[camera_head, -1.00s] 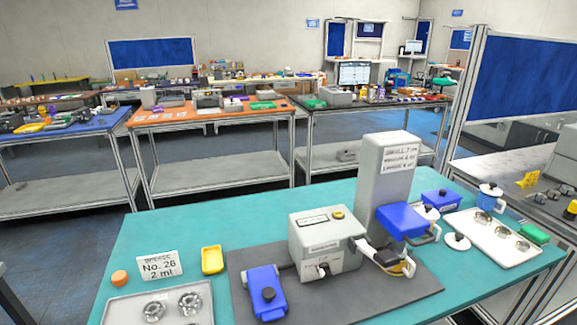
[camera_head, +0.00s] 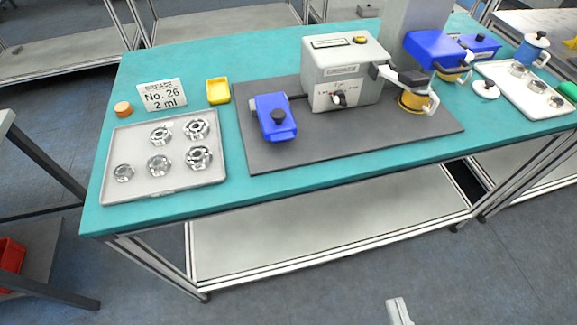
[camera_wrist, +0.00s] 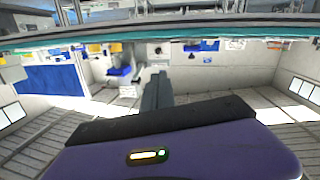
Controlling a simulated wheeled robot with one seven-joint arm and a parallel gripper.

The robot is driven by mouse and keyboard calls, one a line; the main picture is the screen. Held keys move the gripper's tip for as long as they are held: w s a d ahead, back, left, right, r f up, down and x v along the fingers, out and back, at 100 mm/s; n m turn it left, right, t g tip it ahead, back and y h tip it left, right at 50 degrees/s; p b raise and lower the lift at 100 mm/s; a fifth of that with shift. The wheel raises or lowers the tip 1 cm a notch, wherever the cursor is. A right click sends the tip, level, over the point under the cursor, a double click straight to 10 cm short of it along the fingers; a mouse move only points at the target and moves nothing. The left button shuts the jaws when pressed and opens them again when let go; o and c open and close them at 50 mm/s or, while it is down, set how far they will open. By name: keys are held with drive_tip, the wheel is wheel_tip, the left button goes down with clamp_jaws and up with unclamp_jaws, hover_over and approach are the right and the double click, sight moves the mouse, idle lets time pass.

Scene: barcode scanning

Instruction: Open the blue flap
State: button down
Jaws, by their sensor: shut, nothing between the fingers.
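A blue block with a black knob (camera_head: 275,117) sits at the left of the grey machine (camera_head: 343,72), joined to it by a short dark bar. A second blue part (camera_head: 432,50) juts from the grey column (camera_head: 412,18) behind the machine. I cannot tell for sure which of them is the blue flap; neither looks raised. My gripper (camera_head: 398,302) shows as a grey tip at the bottom edge, well in front of and below the table, apart from everything. Its shut, empty fingers also show in the wrist view (camera_wrist: 156,92).
The machine stands on a dark mat (camera_head: 350,136) on the teal table (camera_head: 250,190). A tray with several metal parts (camera_head: 112,185), a yellow dish (camera_head: 218,91) and an orange cap (camera_head: 123,109) are left. A yellow-banded cup (camera_head: 410,101) is right of the machine. Floor in front is clear.

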drive_tip(key=w+a+f+n+t+y+b, duration=0.25)
drive_tip(key=w+a+f+n+b, duration=0.55)
drive_tip(key=n, duration=0.5)
drive_tip(key=n+b, duration=0.5)
drive_tip(key=n, duration=1.8)
approach(288, 160)
drive_tip(key=shift+t+y, duration=0.25)
drive_tip(key=shift+y, duration=0.2)
drive_tip(key=p+x, duration=0.2)
drive_tip(key=x, duration=0.1)
drive_tip(key=r+p+x, duration=0.1)
drive_tip(key=p+x, duration=0.2)
drive_tip(key=x, duration=0.1)
drive_tip(key=p+x, duration=0.3)
drive_tip(key=shift+w+d+r, duration=0.1)
drive_tip(key=shift+d+r, duration=0.1)
drive_tip(key=shift+r, duration=0.1)
